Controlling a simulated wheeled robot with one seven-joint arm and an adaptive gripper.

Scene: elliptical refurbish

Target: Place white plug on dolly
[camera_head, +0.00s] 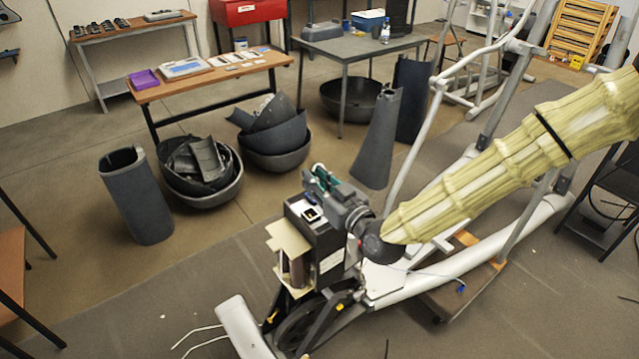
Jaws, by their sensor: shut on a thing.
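My arm in a pale yellow sleeve reaches in from the right. My gripper (321,178) is at its end, just above the black drive housing of the elliptical machine. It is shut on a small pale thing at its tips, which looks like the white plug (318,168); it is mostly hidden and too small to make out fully. A white-framed socket (312,214) shows on top of the housing (328,242), below the gripper. The dolly (462,292) is a low brown wooden platform under the machine's white frame, right of and below the gripper.
The machine's grey tubes (445,160) rise behind my arm. Black shells (205,172) and a dark upright cover (137,195) stand on the floor to the left. A wooden bench (215,82) and a grey table (350,48) are behind. Floor at the lower left is mostly clear.

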